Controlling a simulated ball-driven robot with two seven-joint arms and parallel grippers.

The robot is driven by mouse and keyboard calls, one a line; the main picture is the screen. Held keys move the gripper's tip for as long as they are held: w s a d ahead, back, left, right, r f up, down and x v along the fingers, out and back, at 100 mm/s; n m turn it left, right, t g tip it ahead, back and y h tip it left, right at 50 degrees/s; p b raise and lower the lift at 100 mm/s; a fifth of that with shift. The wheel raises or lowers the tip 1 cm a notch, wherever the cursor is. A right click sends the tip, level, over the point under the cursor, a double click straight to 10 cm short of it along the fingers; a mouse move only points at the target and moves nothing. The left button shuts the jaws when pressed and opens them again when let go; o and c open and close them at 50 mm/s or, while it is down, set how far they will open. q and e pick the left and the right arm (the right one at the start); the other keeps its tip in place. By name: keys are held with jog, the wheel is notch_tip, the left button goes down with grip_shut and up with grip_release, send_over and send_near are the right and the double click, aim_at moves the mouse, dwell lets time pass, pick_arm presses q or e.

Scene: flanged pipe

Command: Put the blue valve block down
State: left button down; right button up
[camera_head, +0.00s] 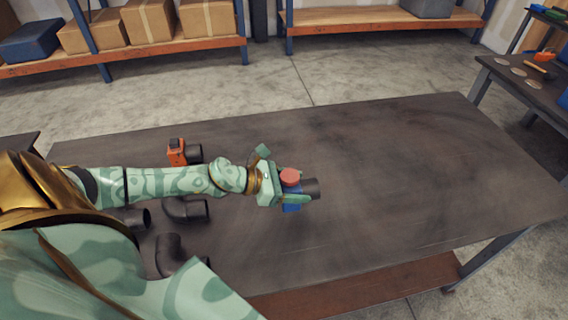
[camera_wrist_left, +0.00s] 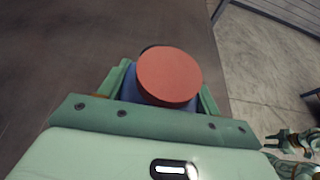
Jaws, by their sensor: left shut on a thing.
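The blue valve block (camera_head: 291,207) has a round red cap on top and a dark pipe stub on its right side. My left gripper (camera_head: 290,195) is shut on it, over the middle of the dark table (camera_head: 400,170). In the left wrist view the red cap of the valve block (camera_wrist_left: 169,77) faces the camera, with the green fingers of my left gripper (camera_wrist_left: 165,95) on either side. The block's blue body is mostly hidden beneath the cap. I cannot tell whether the block touches the table.
An orange valve block (camera_head: 177,152) with a dark stub lies behind my left arm. A dark pipe elbow (camera_head: 187,209) and other dark pipe pieces lie in front of it. The table's right half is bare. A side table (camera_head: 530,80) stands at the right.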

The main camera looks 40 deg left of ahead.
aim_at(301, 185)
pick_arm(q)
jog(key=shift+w+d+f+b, duration=0.1)
jog(key=shift+w+f+b, duration=0.25)
jog(key=shift+w+f, duration=0.85)
jog(key=shift+f+b, duration=0.35)
jog(key=shift+f, duration=1.1)
jog(key=c, duration=0.7)
grip_release()
jog(key=shift+s+f, duration=0.15)
jog(key=shift+f, duration=0.15)
jog(key=shift+c, duration=0.2)
jog(key=o, duration=0.4)
jog(key=shift+r, duration=0.1)
